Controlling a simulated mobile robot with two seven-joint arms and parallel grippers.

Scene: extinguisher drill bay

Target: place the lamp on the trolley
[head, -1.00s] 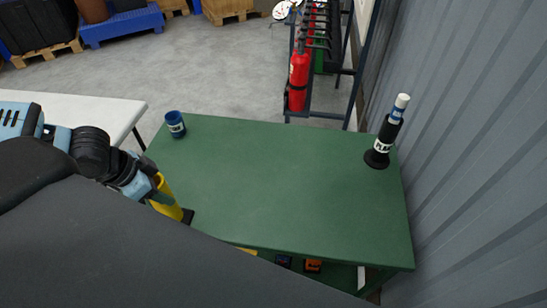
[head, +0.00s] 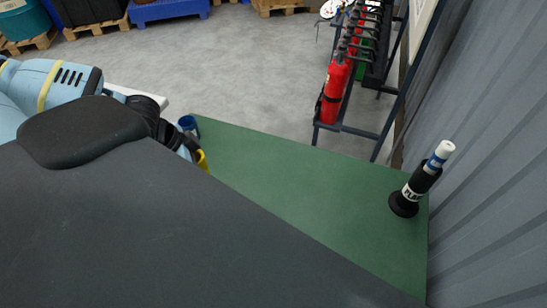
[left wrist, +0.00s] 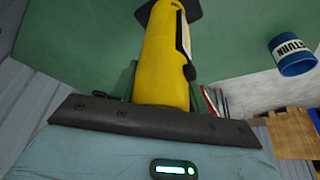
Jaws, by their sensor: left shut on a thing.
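A yellow, rounded thing with a dark base, which I take for the lamp, is held in my left gripper (left wrist: 160,88). In the left wrist view the lamp (left wrist: 165,60) points away from the palm over the green top, its dark base at the far end. In the head view only a bit of the lamp (head: 203,160) shows at the left edge of the green top (head: 300,195), perhaps the trolley's. I cannot tell whether the base touches it. My left gripper is mostly hidden there. My right gripper is not in view.
A blue cup with a white label (head: 188,124) stands at the far left corner, near the lamp. A black holder with a white-topped stick (head: 413,188) stands at the right edge by the grey wall (head: 490,220). A rack with red extinguishers (head: 335,90) is behind. The green middle is clear.

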